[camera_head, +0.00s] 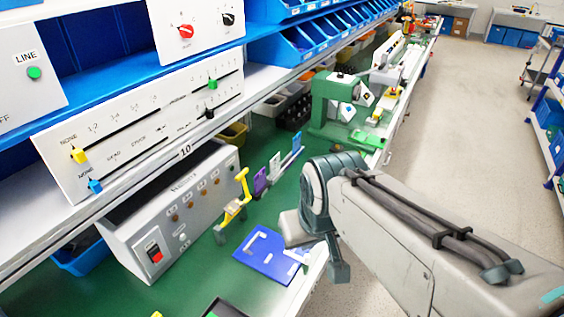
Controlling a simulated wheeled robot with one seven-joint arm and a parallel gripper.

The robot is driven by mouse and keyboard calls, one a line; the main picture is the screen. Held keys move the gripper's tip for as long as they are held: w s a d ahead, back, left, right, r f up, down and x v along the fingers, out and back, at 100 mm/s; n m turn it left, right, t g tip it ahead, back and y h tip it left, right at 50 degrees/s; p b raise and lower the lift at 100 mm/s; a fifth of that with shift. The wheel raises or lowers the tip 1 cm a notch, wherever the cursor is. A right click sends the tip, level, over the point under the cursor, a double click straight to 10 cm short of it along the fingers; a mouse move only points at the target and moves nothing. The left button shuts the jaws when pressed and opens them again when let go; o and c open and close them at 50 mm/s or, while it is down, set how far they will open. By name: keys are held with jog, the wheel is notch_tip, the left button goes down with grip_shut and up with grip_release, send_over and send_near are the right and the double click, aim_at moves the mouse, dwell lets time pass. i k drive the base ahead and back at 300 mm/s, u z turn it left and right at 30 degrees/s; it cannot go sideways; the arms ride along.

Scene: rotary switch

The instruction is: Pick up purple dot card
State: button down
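My arm reaches in from the lower right and bends just right of the row. My gripper is not visible; the bent arm links hide whatever lies beyond them.
A yellow stand-like object (235,207) is left of the purple card. A blue flat panel (267,254) lies in front. A grey control box (170,210) stands left, under a shelf with a white slider panel (150,120). A green machine (335,105) stands behind.

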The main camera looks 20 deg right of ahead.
aim_at(260, 179)
jog(key=z, duration=1.55)
jog(key=i, duration=1.85)
jog(key=u, duration=3)
